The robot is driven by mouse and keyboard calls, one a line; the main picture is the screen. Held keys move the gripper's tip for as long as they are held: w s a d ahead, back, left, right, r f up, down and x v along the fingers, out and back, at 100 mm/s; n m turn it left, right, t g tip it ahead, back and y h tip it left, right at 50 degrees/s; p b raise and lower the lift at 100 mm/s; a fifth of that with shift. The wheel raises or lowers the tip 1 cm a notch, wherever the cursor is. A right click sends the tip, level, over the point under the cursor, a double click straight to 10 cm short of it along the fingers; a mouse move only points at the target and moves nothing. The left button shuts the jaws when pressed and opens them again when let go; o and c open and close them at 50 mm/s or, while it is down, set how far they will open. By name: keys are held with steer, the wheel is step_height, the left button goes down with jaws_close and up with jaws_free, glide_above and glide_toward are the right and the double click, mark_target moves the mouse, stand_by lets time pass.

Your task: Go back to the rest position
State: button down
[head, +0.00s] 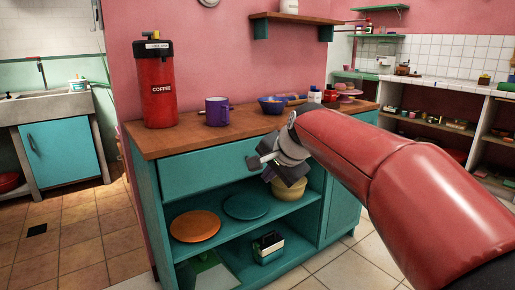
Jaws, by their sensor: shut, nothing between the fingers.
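My gripper (257,162) is in the middle of the head view, at the end of my red arm that reaches in from the lower right. Its small grey fingers look shut and hold nothing. It is in front of the teal cabinet (195,172), just below the wooden countertop (190,138). A yellow bowl (290,190) on the upper open shelf shows partly behind and below the gripper; I cannot tell the gap between them.
A red coffee canister (157,88), a purple mug (217,111) and a blue bowl (272,105) stand on the countertop. An orange plate (195,226) and a teal plate (246,205) lie on the open shelf.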

steer(key=s+d+f+n+h, duration=0.1)
steer(key=s+d+f, duration=0.3)
steer(key=s, duration=0.5)
steer(key=s+d+f+n+g+h, duration=0.1)
steer(key=s+d+f+n, duration=0.3)
steer(key=s, duration=0.6)
steer(key=s+d+f+n+h, duration=0.2)
steer(key=s+d+f, duration=0.3)
steer(key=s, duration=0.5)
steer(key=shift+d+f+n+g, duration=0.3)
steer(key=shift+f+n, duration=0.2)
steer(key=shift+f, duration=0.2)
